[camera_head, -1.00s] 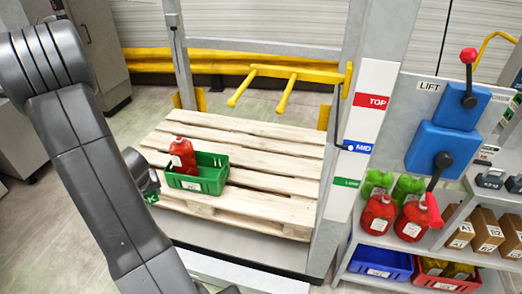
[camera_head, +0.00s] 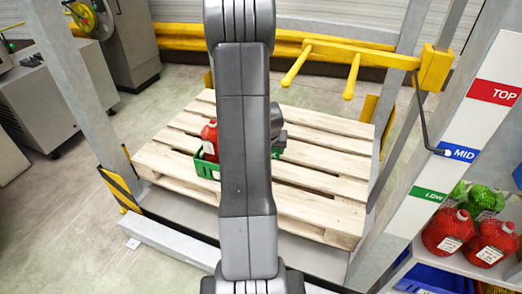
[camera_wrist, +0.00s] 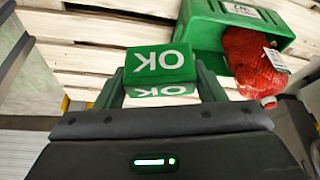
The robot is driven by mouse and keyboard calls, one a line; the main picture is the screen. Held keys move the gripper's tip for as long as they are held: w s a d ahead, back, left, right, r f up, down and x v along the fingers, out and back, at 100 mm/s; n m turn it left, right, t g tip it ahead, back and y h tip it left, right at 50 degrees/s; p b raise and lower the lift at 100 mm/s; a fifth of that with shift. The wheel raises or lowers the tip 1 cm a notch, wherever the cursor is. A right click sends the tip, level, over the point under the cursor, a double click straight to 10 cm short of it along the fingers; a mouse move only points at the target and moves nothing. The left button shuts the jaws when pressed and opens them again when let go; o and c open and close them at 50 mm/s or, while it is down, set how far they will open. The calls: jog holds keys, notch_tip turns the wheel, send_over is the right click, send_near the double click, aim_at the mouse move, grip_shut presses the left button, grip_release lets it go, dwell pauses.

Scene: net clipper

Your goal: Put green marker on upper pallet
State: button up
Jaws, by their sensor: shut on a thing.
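The green marker (camera_wrist: 161,63) is a small block with white "OK" lettering, seen between the fingers of my gripper (camera_wrist: 160,80) in the wrist view. My gripper is shut on it. In the head view a small part of the marker (camera_head: 277,153) shows just right of my arm, against the pallet. The wooden slatted pallet (camera_head: 325,170) lies behind my arm. I cannot tell the marker's height above the slats. Most of my gripper is hidden by my arm in the head view.
The crate (camera_wrist: 205,30) is close right of the marker in the wrist view. A post (camera_head: 450,150) marked TOP, MID and LOW stands right.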

jog(key=d+f+m+h+b, duration=0.1)
jog(key=d+f+m+b, duration=0.2)
jog(key=d+f+b, duration=1.65)
jog(key=b, duration=0.4)
send_near(312, 198)
jog(key=x, duration=0.4)
jog(key=shift+w+d+f, duration=0.1)
jog(key=shift+w+f, duration=0.15)
jog(key=shift+f, duration=0.05)
jog(key=shift+f+g, duration=0.1)
jog(key=shift+g, duration=0.2)
jog(key=shift+f, duration=0.15)
jog(key=o, duration=1)
